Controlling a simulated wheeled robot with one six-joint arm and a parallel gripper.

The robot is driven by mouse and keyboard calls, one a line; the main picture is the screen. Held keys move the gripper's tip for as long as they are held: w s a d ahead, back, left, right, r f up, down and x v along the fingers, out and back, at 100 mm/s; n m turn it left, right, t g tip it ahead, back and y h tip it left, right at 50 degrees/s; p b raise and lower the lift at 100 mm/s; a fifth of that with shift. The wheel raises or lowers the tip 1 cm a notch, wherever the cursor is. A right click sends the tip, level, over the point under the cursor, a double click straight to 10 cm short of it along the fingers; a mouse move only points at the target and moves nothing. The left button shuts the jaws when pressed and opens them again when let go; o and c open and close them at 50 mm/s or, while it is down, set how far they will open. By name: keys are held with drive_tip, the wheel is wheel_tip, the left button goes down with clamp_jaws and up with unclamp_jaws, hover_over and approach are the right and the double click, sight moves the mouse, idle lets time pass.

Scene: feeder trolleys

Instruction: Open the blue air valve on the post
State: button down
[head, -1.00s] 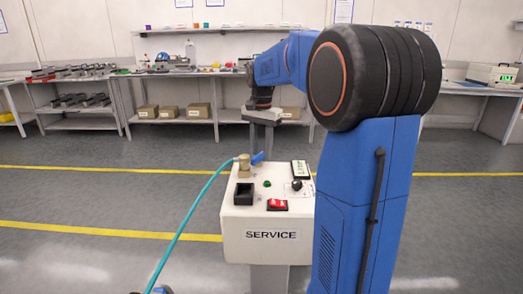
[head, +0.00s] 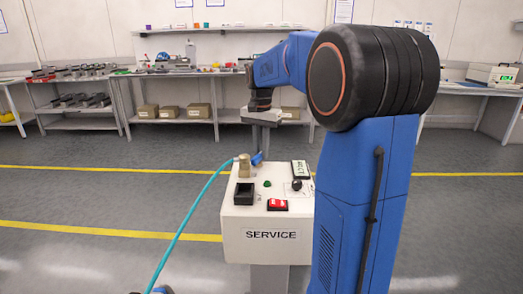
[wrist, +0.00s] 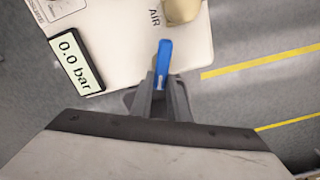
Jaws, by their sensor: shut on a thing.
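The blue valve lever (head: 257,158) sits on a brass-coloured fitting (head: 244,163) at the back of the white SERVICE post box (head: 268,246). In the wrist view the lever (wrist: 164,58) runs from near the fitting (wrist: 182,10) down between my fingers. My gripper (wrist: 161,88) is shut on the lever's outer end. In the head view my gripper (head: 264,148) reaches down behind the box, and its fingertips are hard to make out. The pressure display (wrist: 75,61) reads 0.0 bar.
A teal hose (head: 188,220) runs from the fitting down to the lower left. The box top carries a black open holder (head: 244,194), a red switch (head: 277,204), a green button (head: 267,184) and a black knob (head: 297,185). Clear floor surrounds the post.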

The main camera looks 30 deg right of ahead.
drive_tip(key=shift+w+a+n, duration=0.2)
drive_tip(key=shift+n, duration=1)
drive_tip(key=shift+w+a+n, duration=0.15)
drive_tip(key=shift+n, duration=1.05)
drive_tip(key=c, duration=1.7)
unclamp_jaws()
drive_tip(key=shift+r, duration=0.1)
wheel_tip(320, 180, up, 17)
drive_tip(key=shift+r, duration=0.1)
